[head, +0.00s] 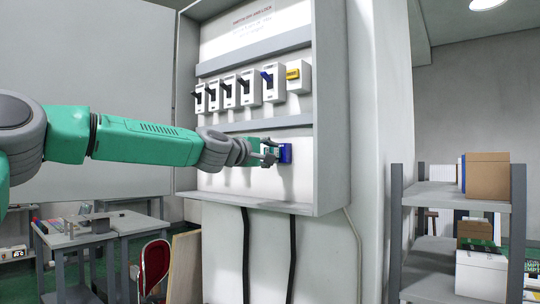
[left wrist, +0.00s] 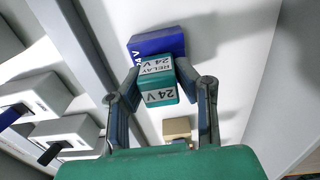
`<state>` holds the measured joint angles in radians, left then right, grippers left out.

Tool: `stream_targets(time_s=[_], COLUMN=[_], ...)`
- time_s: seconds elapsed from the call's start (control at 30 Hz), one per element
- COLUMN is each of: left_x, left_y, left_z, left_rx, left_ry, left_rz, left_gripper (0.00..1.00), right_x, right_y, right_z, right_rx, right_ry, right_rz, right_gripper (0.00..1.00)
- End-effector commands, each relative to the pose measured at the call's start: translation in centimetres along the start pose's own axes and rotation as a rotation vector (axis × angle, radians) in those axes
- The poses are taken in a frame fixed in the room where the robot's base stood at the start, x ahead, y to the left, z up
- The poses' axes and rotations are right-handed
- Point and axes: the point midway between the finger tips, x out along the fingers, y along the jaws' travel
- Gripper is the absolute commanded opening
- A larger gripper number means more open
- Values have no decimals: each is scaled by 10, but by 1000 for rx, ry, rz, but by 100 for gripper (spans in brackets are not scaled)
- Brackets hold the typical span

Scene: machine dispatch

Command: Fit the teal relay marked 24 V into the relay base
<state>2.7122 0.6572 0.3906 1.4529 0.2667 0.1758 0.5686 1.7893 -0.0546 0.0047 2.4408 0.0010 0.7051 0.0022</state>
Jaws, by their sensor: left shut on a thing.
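My left gripper (head: 267,152) is at the lower part of the open wall cabinet, close to its back panel. In the left wrist view the gripper (left wrist: 160,78) is shut on the teal relay (left wrist: 158,82), whose white labels read RELAY and 24 V. A blue block (left wrist: 157,44) with a 24 V mark is on the panel just beyond the relay; it also shows in the head view (head: 286,153). I cannot tell whether they touch. A small tan block (left wrist: 177,129) shows between the fingers, nearer the palm. I cannot make out which block is the relay base. My right gripper is not in view.
A row of white breakers (head: 229,91) with dark and blue levers, and one yellow-marked unit (head: 293,75), sits above. The cabinet's right wall (head: 330,110) stands beside the blue block. A shelf with boxes (head: 488,175) is at right, a table (head: 75,237) at lower left.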

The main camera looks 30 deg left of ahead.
Motion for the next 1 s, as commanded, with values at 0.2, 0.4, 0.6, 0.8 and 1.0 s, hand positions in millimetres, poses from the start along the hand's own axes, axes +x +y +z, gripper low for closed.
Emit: stream_targets(time_s=[0.2, 0.4, 0.6, 0.8, 1.0], left_x=[5, 8, 7, 6, 6], left_y=[0, 0, 0, 0, 0], left_z=[1, 1, 1, 0, 0], left_rx=[0, 0, 0, 0, -1], left_ry=[-1, -1, 0, -1, -1], left_rz=[-1, 0, 0, -1, 0], left_gripper=[0, 0, 50, 50, 50], right_x=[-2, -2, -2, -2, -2], right_y=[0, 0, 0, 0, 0], right_z=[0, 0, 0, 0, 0], right_rx=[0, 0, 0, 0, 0], right_ry=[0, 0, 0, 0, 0], right_rz=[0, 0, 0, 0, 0], right_gripper=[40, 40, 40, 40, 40])
